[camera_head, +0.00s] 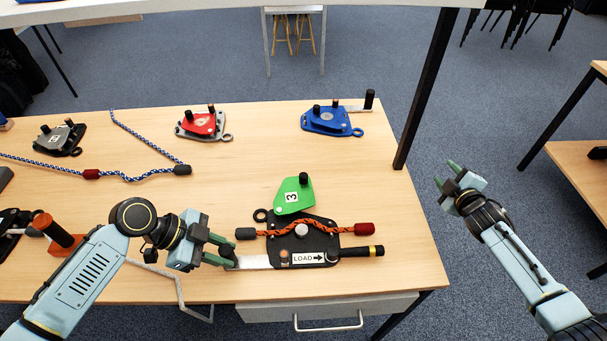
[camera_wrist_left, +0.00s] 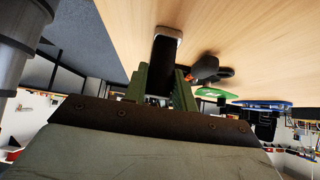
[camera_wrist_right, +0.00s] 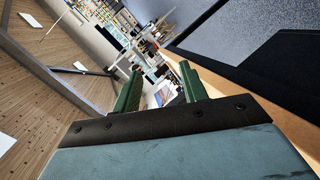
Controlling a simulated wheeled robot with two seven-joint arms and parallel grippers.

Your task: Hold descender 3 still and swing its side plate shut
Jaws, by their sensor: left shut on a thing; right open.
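Descender 3 (camera_head: 318,248) lies on the table's front part, with a black body and a "LOAD" arrow label. Its green side plate (camera_head: 280,201), marked 3 and with a black knob (camera_head: 303,179), stands swung away from the body towards the back. An orange rope (camera_head: 330,229) lies across the body. A silver bar (camera_head: 253,262) extends left from the body to a black post. My left gripper (camera_head: 228,252) is shut on the black post; the left wrist view shows the post (camera_wrist_left: 160,65) between its fingers. My right gripper (camera_head: 448,179) is open and empty, right of the table.
A blue descender (camera_head: 332,121), a red descender (camera_head: 201,124) and a grey descender (camera_head: 59,138) stand along the back. A blue-white rope (camera_head: 135,178) lies at the left. The table's right part is clear.

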